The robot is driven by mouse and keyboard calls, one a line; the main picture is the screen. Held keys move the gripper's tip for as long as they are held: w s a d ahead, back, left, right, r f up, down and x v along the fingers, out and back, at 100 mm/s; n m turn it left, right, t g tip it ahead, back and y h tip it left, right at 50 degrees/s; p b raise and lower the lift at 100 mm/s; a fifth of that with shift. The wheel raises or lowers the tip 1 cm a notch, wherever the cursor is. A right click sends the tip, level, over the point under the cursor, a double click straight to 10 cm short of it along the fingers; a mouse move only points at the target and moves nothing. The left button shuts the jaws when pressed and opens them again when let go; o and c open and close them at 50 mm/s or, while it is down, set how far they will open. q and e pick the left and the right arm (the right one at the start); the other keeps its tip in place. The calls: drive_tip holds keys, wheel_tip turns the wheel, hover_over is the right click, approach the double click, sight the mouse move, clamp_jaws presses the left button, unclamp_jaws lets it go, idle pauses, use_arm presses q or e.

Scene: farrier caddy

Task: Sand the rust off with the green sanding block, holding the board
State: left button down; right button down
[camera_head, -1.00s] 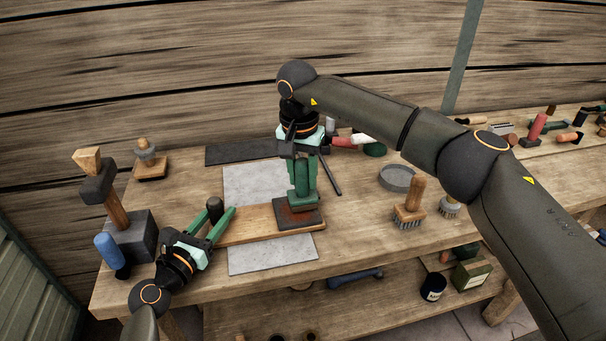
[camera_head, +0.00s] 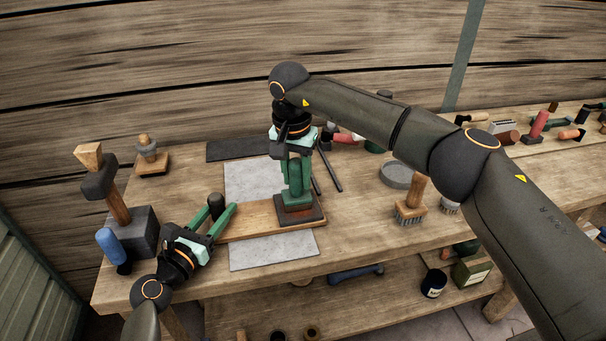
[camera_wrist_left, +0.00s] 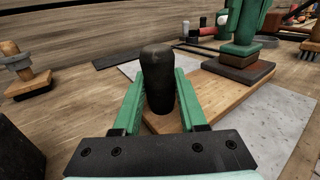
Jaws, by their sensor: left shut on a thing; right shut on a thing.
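A wooden board (camera_head: 250,223) lies on the bench with a black knob (camera_head: 216,206) at its left end and a dark, rust-brown plate (camera_head: 312,215) at its right end. My left gripper (camera_head: 222,213) is shut on the knob; its green fingers flank the knob in the left wrist view (camera_wrist_left: 160,100). The green sanding block (camera_head: 296,201) rests on the plate and covers much of it. My right gripper (camera_head: 297,180) is shut on the block from above. The plate's face under the block is hidden.
A pale grey sheet (camera_head: 275,251) lies under the board. A hammer (camera_head: 112,190) and a dark block stand left of my left gripper. A brush (camera_head: 410,205) and a round grey dish (camera_head: 397,175) sit to the right. Dark rods lie just behind the plate.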

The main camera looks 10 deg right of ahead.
use_arm(q)
drive_tip(key=shift+f, duration=0.25)
use_arm(e)
drive_tip(key=shift+a, duration=0.5)
drive_tip(key=shift+d, duration=0.1)
drive_tip(key=shift+d+f, duration=0.1)
drive_tip(key=shift+d, duration=1.05)
drive_tip(key=shift+a, duration=0.1)
drive_tip(key=shift+a, duration=1.1)
